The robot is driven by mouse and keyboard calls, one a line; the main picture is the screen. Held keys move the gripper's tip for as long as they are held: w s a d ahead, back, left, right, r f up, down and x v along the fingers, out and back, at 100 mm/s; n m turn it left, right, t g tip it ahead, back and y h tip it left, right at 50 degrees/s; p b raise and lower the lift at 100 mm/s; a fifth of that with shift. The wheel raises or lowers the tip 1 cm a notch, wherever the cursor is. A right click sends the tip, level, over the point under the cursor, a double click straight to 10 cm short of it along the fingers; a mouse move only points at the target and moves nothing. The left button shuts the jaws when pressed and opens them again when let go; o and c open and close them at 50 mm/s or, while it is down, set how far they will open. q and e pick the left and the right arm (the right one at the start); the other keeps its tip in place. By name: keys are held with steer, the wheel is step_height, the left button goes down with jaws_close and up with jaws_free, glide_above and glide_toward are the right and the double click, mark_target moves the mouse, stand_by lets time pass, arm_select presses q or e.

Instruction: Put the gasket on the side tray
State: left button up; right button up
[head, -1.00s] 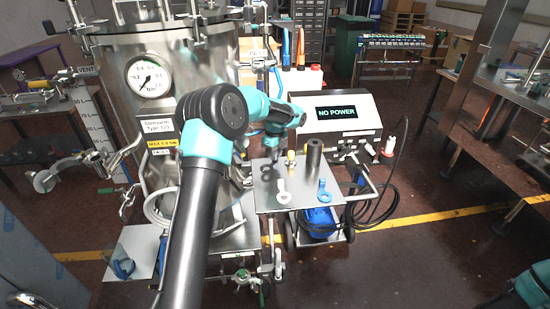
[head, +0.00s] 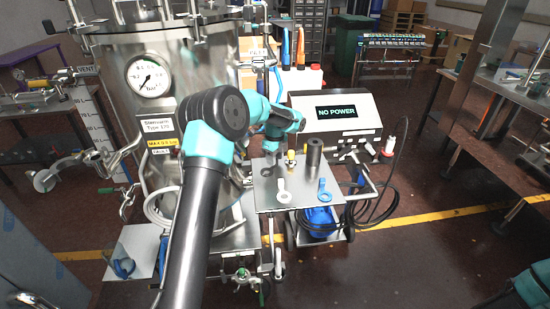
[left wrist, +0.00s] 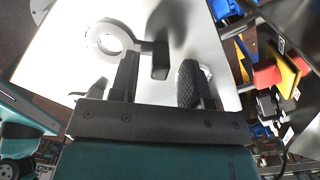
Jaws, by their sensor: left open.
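I cannot tell which of these is the gasket. My left gripper (head: 270,160) is open just above the cart top's left part, behind the white ring. In the left wrist view its fingers (left wrist: 173,75) stand apart, with no held thing clear between them. A pale tray (head: 138,242) at lower left carries a blue item (head: 122,267). My right gripper is out of view.
A dark cylinder (head: 314,153) and a small yellow-topped piece (head: 291,156) stand at the cart top's back. A grey box reading NO POWER (head: 336,112) is behind them. A steel tank with a gauge (head: 150,78) rises on the left. Open floor lies to the right.

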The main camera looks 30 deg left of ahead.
arm_select(q)
steer(key=shift+r, duration=0.15)
step_height(320, 180, up, 12)
stand_by(0.6)
